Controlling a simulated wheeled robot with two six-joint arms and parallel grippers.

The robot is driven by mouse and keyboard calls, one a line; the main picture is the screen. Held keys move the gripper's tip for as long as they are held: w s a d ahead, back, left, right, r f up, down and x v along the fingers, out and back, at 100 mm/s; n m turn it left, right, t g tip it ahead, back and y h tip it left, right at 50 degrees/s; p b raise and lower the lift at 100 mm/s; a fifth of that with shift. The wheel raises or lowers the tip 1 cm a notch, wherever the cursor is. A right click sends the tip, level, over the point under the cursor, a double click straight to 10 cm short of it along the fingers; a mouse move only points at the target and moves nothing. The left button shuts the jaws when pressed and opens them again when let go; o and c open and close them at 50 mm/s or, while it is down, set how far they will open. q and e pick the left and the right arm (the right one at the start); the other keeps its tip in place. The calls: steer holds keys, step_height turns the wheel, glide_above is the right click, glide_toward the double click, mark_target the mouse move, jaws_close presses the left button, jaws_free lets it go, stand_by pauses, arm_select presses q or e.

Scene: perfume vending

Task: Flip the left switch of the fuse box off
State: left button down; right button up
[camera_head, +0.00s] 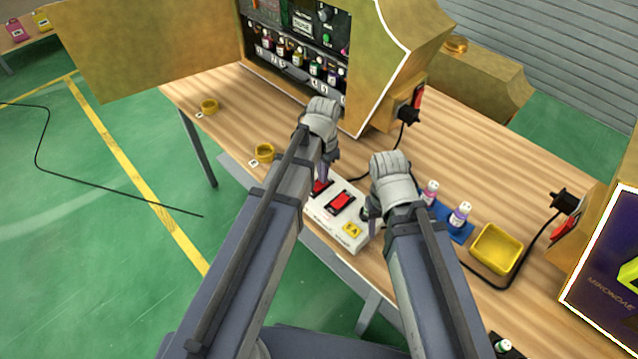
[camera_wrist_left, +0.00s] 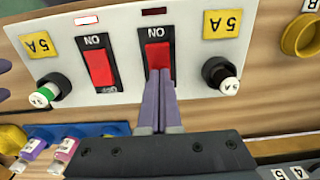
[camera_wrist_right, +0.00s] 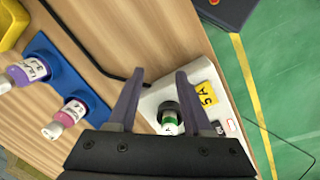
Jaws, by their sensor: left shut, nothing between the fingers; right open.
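The white fuse box (camera_head: 357,238) lies at the table's front edge, with two red rocker switches. The left switch (camera_head: 320,187) is partly covered by my left gripper (camera_head: 323,176). In the left wrist view, upside down, the left switch (camera_wrist_left: 158,55) is on the right, and the closed fingertips (camera_wrist_left: 162,92) are over its edge; whether they touch is unclear. The right switch (camera_wrist_left: 102,68) is beside it, uncovered. My right gripper (camera_head: 370,208) is open at the box's right end; in the right wrist view a green-ended fuse (camera_wrist_right: 170,122) shows between its fingers.
A blue stand (camera_head: 455,230) with two small bottles and a yellow tray (camera_head: 497,250) are to the right. The vending machine (camera_head: 385,60) stands behind. Two yellow rings (camera_head: 265,152) lie left. Black cables (camera_head: 405,140) cross the table.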

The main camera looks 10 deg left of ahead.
arm_select(q)
step_height(320, 180, up, 7)
steer(key=p, duration=0.6)
steer(key=shift+p, duration=0.4)
steer(key=s+d+n+y, duration=0.1)
steer(key=s+d+n, duration=0.2)
steer(key=s, duration=1)
steer(key=shift+s+d, duration=0.4)
steer(key=shift+d, duration=0.85)
